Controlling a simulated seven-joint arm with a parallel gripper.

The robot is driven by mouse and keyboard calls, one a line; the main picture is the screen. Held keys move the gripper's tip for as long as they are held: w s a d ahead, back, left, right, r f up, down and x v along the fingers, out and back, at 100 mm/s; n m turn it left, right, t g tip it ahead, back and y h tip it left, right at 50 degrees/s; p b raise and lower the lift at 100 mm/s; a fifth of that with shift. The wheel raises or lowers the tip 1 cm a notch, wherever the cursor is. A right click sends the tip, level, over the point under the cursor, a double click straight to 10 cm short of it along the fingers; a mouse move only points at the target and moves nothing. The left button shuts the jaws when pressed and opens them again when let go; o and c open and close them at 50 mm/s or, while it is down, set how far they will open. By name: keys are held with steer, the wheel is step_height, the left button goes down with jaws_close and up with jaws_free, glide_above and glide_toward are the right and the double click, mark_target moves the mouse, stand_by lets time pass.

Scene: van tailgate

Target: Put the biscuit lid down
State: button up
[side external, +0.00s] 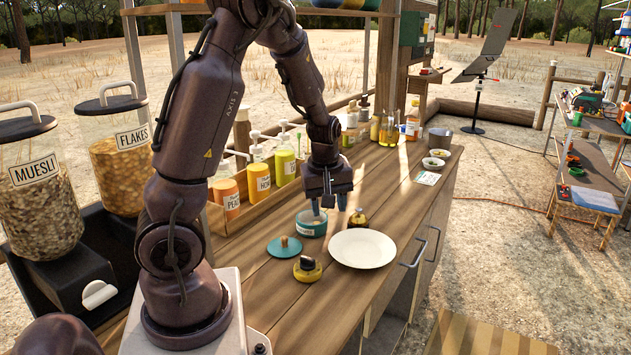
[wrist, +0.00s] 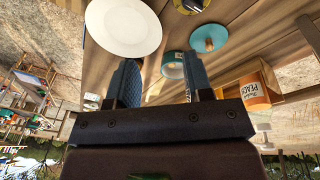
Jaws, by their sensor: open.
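The biscuit lid, a teal disc with a wooden knob (side external: 284,247), lies flat on the wooden worktop, left of the teal tin (side external: 311,226). The lid also shows in the wrist view (wrist: 209,40), knob upward, apart from the tin. The tin stands upright and looks uncovered; it also shows in the wrist view (wrist: 173,69). My gripper (side external: 329,207) points down over the tin's right side, its blue fingers spread and nothing between them. In the wrist view my gripper (wrist: 163,68) shows the tin between and beyond the fingers.
A white plate (side external: 362,249) lies right of the tin. A yellow-and-black object (side external: 307,270) sits in front of the lid, and a dark-topped one (side external: 357,218) beside the gripper. A wooden rack of labelled jars (side external: 231,203) stands behind. Small bowls (side external: 433,163) are farther back.

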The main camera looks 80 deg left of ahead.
steer(key=d+r+m+t+h, duration=0.2)
steer(key=d+r+m+t, duration=0.1)
steer(key=d+r+m, duration=0.8)
steer(key=s+d+r+m, duration=0.2)
steer(key=s+d+m, duration=0.1)
steer(key=d, duration=0.2)
steer(key=s+d+r+m+t, duration=0.1)
steer(key=s+d+r+m, duration=0.2)
steer(key=d, duration=0.3)
steer(key=shift+s+r, duration=0.3)
steer(key=shift+s, duration=0.35)
